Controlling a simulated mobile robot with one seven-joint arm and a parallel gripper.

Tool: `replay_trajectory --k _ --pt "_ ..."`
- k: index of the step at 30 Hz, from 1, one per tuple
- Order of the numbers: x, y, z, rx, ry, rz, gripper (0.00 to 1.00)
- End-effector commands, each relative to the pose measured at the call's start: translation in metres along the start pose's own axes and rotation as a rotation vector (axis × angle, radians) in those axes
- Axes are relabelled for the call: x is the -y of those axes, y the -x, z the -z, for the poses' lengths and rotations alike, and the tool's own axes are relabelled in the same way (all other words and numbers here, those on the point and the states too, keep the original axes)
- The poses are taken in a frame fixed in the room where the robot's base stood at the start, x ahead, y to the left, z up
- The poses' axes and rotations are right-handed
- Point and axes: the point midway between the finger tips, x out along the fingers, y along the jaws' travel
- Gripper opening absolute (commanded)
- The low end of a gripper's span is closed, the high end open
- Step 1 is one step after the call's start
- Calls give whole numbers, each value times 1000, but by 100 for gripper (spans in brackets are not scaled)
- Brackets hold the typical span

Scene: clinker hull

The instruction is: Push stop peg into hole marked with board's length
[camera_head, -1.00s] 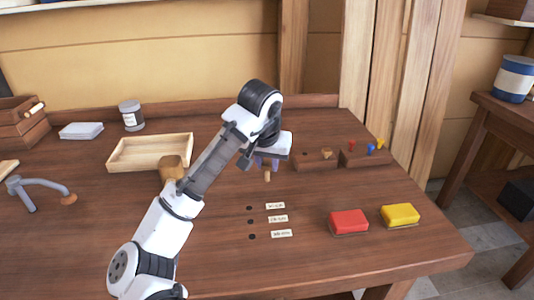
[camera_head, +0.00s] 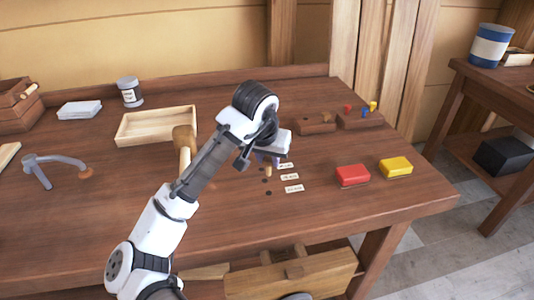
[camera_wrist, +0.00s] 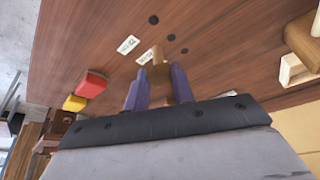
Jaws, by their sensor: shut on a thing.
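My gripper (camera_head: 267,160) is shut on a small wooden peg (camera_wrist: 158,68), which points down towards the table. In the wrist view the purple fingers (camera_wrist: 158,88) hold the peg between them. A row of three dark holes runs beside the peg; in the wrist view they are the far hole (camera_wrist: 153,20), the middle hole (camera_wrist: 171,37) and the near hole (camera_wrist: 185,51). Pale labels lie beside the holes, such as the front label (camera_head: 294,188) and the middle label (camera_head: 290,177). Their lettering is too small to read. The peg appears above the table, apart from the holes.
A red block (camera_head: 352,175) and a yellow block (camera_head: 396,167) lie to the right. A wooden rack (camera_head: 318,123) stands behind my gripper. A shallow tray (camera_head: 140,126), a mallet (camera_head: 184,142) and a bent metal holdfast (camera_head: 55,162) are to the left.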

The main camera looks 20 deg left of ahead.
Motion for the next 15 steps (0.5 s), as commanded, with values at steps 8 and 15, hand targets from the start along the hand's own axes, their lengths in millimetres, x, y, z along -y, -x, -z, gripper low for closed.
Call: replay_trajectory --k 8,15 --pt "0 -16 -7 -1 1 0 4" --pt "0 -40 -17 1 1 0 4"
